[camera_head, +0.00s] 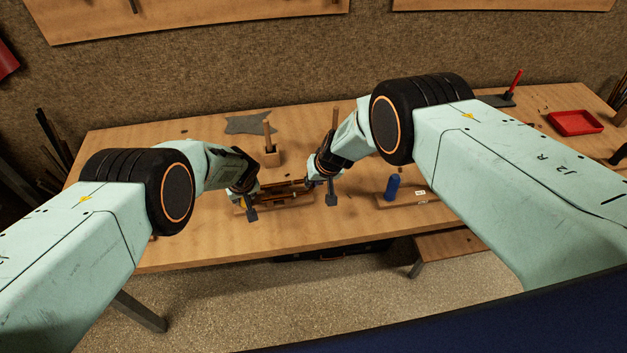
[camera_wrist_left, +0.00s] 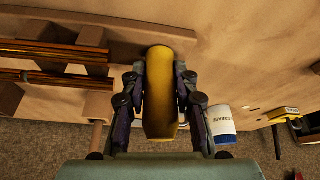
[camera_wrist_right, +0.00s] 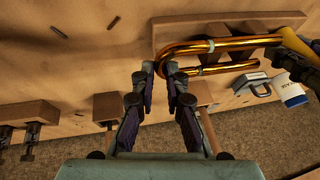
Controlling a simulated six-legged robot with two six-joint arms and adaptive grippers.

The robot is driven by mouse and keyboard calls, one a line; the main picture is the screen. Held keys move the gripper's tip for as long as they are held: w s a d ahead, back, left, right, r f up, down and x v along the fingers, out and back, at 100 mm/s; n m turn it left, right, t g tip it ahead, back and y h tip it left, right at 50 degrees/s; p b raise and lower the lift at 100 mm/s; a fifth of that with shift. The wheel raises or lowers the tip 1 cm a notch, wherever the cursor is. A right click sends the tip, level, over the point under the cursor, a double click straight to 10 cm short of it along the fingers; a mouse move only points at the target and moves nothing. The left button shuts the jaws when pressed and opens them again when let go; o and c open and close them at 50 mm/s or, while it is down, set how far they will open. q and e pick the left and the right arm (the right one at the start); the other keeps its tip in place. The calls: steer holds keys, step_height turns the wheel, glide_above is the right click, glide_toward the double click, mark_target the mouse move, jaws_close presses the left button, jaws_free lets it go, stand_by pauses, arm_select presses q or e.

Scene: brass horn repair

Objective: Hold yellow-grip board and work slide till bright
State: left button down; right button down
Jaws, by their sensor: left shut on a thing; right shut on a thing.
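The wooden board (camera_head: 287,204) lies on the bench between my two arms, with brass tubes along it. Its yellow grip (camera_wrist_left: 160,95) stands between the closed fingers of my left gripper (camera_wrist_left: 160,78), which is shut on it. In the right wrist view the brass slide (camera_wrist_right: 235,43) has two parallel tubes joined by a round bend. My right gripper (camera_wrist_right: 160,72) is shut at this bend end, though its fingertips partly hide the contact. In the head view my left gripper (camera_head: 250,206) and right gripper (camera_head: 329,190) are small. I cannot tell how bright the slide's surface is.
A white grease can (camera_wrist_left: 221,123) stands near the yellow grip. A blue bottle (camera_head: 393,187) stands to the right of my right gripper. A peg block (camera_head: 269,157) and grey cloth (camera_head: 247,123) lie behind. A red tray (camera_head: 575,122) is at far right.

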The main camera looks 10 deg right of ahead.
steer(key=shift+w+d, duration=0.1)
steer(key=shift+d, duration=1.8)
steer(key=c, duration=1.4)
jaws_free()
steer(key=shift+o, duration=0.2)
steer(key=shift+r, duration=0.15)
steer(key=v, duration=1.1)
steer(key=shift+s+r, duration=0.25)
steer(key=shift+r, duration=0.05)
steer(key=shift+d, duration=0.1)
